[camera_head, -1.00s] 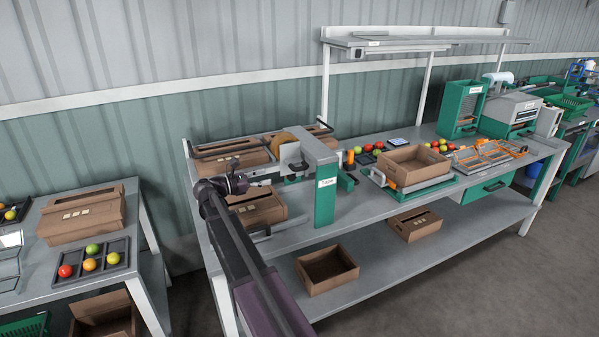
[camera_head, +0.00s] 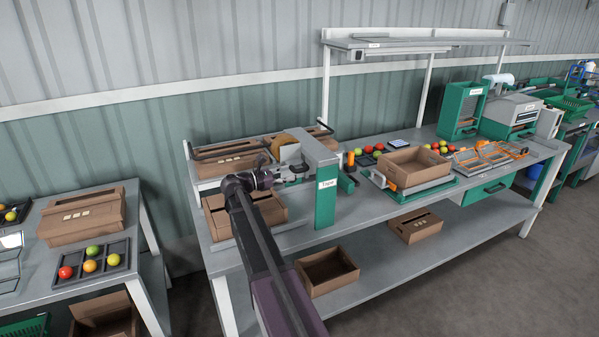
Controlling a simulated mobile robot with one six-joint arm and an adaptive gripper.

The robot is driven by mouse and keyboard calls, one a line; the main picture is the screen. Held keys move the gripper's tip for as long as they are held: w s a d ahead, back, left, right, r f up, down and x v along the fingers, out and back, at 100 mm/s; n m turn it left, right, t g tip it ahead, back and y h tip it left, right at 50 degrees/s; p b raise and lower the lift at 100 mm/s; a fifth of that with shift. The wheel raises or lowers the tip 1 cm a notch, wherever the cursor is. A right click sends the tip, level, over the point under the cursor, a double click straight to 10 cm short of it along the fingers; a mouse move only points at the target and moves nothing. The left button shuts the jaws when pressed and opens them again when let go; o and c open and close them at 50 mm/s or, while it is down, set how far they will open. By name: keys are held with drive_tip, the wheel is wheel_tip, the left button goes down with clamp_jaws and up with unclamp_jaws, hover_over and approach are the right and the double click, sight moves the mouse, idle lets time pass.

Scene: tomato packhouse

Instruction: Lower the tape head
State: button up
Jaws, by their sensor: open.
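The tape machine (camera_head: 326,199) stands on the left part of the long bench. It has a green post labelled "Tape" and a grey overhead arm. A brown tape roll (camera_head: 285,141) and a pale head plate (camera_head: 290,153) show at the head, left of the post. My gripper (camera_head: 297,170) is at the lower front of the head, close to it. Its jaws are open but small in view. I cannot tell whether they touch the head. A brown carton (camera_head: 216,222) sits on the bench below, partly hidden by my arm.
Closed cartons (camera_head: 228,163) lie on the rack behind. An open carton (camera_head: 437,162) sits on a scale-like stand to the right, near loose tomatoes. A side table (camera_head: 50,281) with a carton and a fruit tray stands at left. Two cartons rest on the lower shelf.

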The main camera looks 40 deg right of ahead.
sight(301, 170)
drive_tip(key=shift+x, duration=2.8)
drive_tip(key=shift+a, duration=0.1)
clamp_jaws()
